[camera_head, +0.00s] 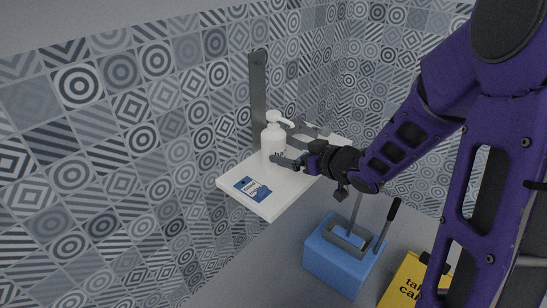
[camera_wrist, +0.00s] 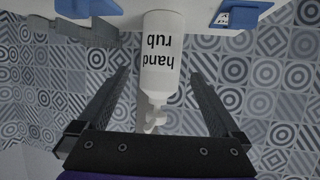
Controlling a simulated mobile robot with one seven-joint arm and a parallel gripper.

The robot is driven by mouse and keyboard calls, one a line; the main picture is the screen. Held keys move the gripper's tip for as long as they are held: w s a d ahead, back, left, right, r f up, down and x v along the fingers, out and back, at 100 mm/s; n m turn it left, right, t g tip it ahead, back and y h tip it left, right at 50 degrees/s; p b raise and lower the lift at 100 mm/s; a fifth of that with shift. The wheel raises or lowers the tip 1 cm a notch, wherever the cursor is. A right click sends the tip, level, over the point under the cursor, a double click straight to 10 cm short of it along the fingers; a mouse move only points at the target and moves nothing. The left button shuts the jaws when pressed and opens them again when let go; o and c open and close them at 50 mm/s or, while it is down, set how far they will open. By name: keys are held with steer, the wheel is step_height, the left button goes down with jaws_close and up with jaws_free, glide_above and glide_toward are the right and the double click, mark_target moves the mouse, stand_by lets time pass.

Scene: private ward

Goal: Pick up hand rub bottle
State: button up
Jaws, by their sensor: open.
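The hand rub bottle (camera_head: 272,143) is white with a pump top and stands upright on a white wall shelf (camera_head: 268,208). In the wrist view the bottle (camera_wrist: 160,62) appears upside down, its "hand rub" label facing me. My gripper (camera_head: 283,143) is open, reaching in from the right at the bottle. In the wrist view the two fingers of the gripper (camera_wrist: 157,98) lie on either side of the bottle and its pump, with visible gaps. I cannot tell how far the bottle reaches between the fingers.
A blue and white packet (camera_head: 252,188) lies on the shelf in front of the bottle. A grey upright strip (camera_head: 258,90) is on the patterned wall behind. Below stand a blue box (camera_head: 340,262) with grey handles and a yellow sign (camera_head: 408,284).

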mark_target(281, 152)
steer(key=x, duration=0.5)
steer(key=b+x, duration=0.1)
steer(key=x, duration=0.1)
steer(key=shift+s+f, duration=0.1)
steer(key=shift+f, duration=0.25)
steer(key=shift+w+a+f, duration=0.15)
steer(key=shift+w+a, duration=0.2)
steer(key=shift+w, duration=0.05)
steer(key=c, duration=1.6)
